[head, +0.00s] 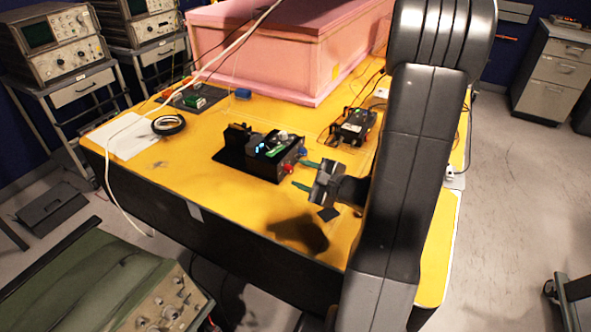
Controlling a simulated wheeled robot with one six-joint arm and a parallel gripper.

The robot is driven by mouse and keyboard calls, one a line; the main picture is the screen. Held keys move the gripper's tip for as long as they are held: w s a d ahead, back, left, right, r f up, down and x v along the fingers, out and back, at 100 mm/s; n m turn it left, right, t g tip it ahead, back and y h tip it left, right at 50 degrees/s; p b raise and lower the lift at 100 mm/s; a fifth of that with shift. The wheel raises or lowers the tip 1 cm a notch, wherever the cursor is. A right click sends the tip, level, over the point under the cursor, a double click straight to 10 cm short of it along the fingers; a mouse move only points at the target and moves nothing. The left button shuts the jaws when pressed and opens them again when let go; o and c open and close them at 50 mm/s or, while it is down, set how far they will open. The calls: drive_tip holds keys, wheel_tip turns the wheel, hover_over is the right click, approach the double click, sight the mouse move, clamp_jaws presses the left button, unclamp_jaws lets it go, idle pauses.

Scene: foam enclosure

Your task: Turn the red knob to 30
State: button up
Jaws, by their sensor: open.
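The red knob (288,170) is on the right-facing side of a small black device (262,158) on the yellow table. A blue knob (303,152) sits beside it, further back on the same side. The scale around the red knob is too small to read. My gripper (303,174) is open, just to the right of the device. Its two green-tipped fingers point left toward the knobs, one near the blue knob and one near the red. I cannot tell whether either finger touches anything. Nothing shows between the fingers.
The yellow table (220,200) has free room in front of the device. A pink foam box (270,50) stands behind. Another black device with cables (352,127) lies behind my gripper. A black tape roll (168,125) and white paper (122,136) are at left. A white cable (112,195) hangs over the left edge.

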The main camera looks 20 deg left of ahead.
sight(291, 170)
drive_tip(key=shift+x, duration=1.65)
clamp_jaws()
drive_tip(key=shift+r+p, duration=0.1)
drive_tip(key=shift+p, duration=0.3)
